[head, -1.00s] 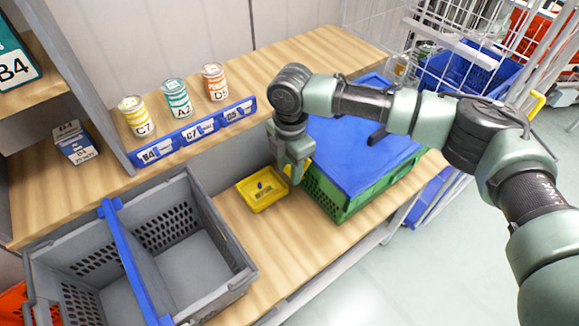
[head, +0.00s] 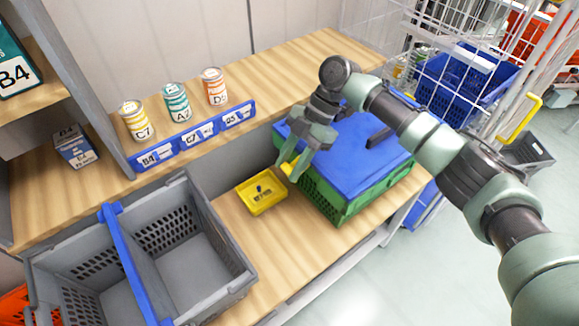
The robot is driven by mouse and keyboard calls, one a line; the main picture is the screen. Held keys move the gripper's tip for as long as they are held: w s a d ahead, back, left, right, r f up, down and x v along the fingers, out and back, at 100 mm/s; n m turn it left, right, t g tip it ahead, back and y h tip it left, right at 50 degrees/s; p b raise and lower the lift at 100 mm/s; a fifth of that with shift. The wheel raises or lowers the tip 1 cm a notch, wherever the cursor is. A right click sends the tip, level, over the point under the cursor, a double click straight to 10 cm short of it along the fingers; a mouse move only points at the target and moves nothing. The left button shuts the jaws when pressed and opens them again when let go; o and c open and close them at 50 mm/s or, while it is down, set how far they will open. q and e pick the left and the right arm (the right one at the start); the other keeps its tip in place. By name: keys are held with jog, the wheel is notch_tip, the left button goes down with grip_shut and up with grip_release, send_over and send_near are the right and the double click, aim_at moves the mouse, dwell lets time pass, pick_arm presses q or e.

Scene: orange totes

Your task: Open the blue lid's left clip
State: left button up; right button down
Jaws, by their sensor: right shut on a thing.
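The blue lid (head: 362,150) lies on a green crate (head: 345,208) on the lower wooden shelf. Its left clip (head: 287,168) is yellow and shows at the crate's left end, partly covered by my fingers. My right gripper (head: 291,166) reaches down there from above, tilted, and is shut on the clip. How far the clip stands from the lid's edge is hard to tell. My forearm hides part of the lid's far side. My left gripper is not in view.
A small yellow tray (head: 278,204) sits just left of the green crate. A grey tote (head: 236,258) with a blue divider stands at front left. Several cans stand on the upper ledge above a blue label strip (head: 158,160). A wire cage (head: 440,38) stands at right.

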jog(key=shift+r, duration=0.1)
dwell(0.4)
jog(key=c, duration=0.9)
grip_release()
jog(key=b+v, duration=0.2)
jog(key=v, duration=0.5)
jog(key=shift+w+d+b, duration=0.15)
jog(key=shift+b, duration=0.15)
jog(key=shift+d+r, duration=0.15)
jog(key=shift+r, duration=0.15)
